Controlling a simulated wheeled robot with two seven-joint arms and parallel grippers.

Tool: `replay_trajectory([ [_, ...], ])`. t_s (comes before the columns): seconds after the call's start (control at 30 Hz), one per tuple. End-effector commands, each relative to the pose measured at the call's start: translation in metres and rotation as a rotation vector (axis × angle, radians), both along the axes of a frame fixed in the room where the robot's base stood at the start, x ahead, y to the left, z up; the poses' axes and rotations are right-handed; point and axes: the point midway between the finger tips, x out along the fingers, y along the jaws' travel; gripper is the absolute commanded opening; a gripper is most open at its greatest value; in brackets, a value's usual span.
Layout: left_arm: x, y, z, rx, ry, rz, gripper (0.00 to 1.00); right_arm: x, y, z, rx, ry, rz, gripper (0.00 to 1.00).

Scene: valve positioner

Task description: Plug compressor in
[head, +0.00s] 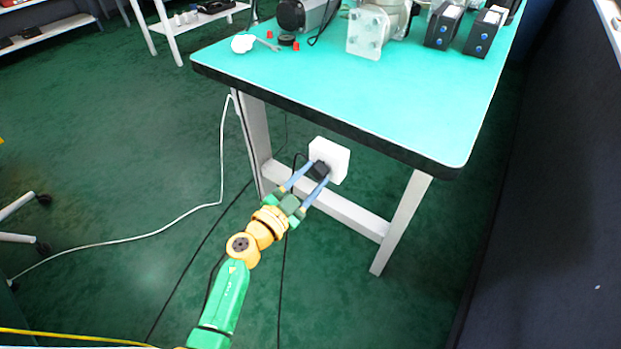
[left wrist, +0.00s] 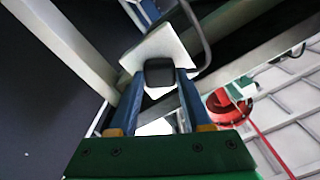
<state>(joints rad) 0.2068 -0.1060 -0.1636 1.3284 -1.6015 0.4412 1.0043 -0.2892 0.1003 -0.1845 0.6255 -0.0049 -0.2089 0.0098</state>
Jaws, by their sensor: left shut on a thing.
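A white socket box (head: 328,158) sits under the table's near edge, by the leg frame. My left gripper (head: 313,172) is shut on a black plug (head: 319,168), which is up against the front of the box. In the left wrist view the plug (left wrist: 159,72) lies between the two blue fingers, with the white box (left wrist: 160,45) right behind it. A dark cable runs from the plug's side. I cannot tell how deep the plug sits in the socket. The compressor itself cannot be made out for certain. My right gripper is not in view.
The green-topped table (head: 400,110) stands over the socket, with grey legs (head: 400,222) and a crossbar (head: 340,208) close to my gripper. Valve parts (head: 378,30) stand on top. A white cable (head: 175,222) and dark cables cross the floor.

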Motion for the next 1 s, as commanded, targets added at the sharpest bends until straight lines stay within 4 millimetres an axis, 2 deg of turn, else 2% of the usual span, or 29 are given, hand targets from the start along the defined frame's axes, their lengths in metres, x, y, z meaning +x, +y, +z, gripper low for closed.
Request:
replay_trajectory([
  [0.27, 0.004, -0.003, 0.0, -0.001, -0.001, -0.001, 0.0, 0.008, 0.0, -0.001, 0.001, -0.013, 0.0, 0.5],
  [0.3, 0.004, -0.003, 0.001, -0.001, -0.001, 0.0, 0.57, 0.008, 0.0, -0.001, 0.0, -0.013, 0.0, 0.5],
  [0.4, 0.003, -0.003, 0.001, -0.001, -0.001, 0.0, 0.84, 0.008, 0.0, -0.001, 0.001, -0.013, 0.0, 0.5],
  [0.77, 0.003, -0.002, 0.0, 0.0, 0.0, 0.0, 0.84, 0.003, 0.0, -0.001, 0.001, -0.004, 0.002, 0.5],
  [0.87, -0.017, 0.012, 0.004, 0.001, 0.005, 0.0, 0.84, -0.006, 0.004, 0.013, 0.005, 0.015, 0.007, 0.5],
  [1.0, -0.041, 0.03, 0.002, 0.002, 0.003, 0.001, 0.84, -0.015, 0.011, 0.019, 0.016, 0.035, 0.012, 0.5],
])
